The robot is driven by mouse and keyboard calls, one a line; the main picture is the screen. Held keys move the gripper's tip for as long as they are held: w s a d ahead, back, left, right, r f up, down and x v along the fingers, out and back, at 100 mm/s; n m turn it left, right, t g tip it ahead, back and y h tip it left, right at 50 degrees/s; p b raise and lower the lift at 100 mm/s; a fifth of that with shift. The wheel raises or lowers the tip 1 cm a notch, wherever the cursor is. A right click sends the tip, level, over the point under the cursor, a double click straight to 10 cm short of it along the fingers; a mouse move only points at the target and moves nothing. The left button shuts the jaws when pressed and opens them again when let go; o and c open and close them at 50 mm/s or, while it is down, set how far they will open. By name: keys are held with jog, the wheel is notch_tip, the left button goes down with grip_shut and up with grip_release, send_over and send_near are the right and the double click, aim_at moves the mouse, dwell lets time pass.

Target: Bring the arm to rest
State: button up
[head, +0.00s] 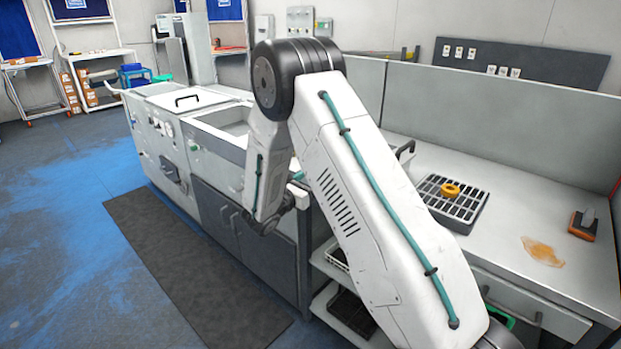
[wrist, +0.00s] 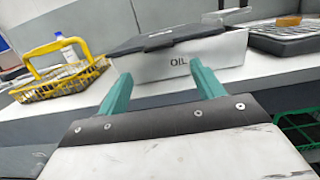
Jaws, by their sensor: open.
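My arm, white with dark joints and a teal cable, reaches up and bends down toward the counter in the head view.
A yellow wire basket (wrist: 62,78) holding a bottle stands left of the OIL box. An orange-black device (head: 583,226) and an amber patch (head: 542,251) lie rightward. Floor at left is clear.

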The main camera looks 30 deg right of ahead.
jog(key=s+a+r+m+g+y, duration=0.1)
jog(key=s+r+m+g+y, duration=0.15)
jog(key=s+m+g, duration=0.55)
jog(key=s+a+r+m+g+y, duration=0.15)
jog(key=s+m+y, duration=0.25)
jog(key=s, duration=0.8)
jog(key=s+a+r+m+t+y, duration=0.3)
jog(key=s+a+r+y, duration=0.3)
jog(key=s+a, duration=0.2)
jog(key=s+a+r+m+t+y, duration=0.3)
jog(key=s+a+r+m+y, duration=0.3)
jog(key=s, duration=0.6)
jog(key=shift+a+r, duration=0.15)
jog(key=shift+a, duration=0.85)
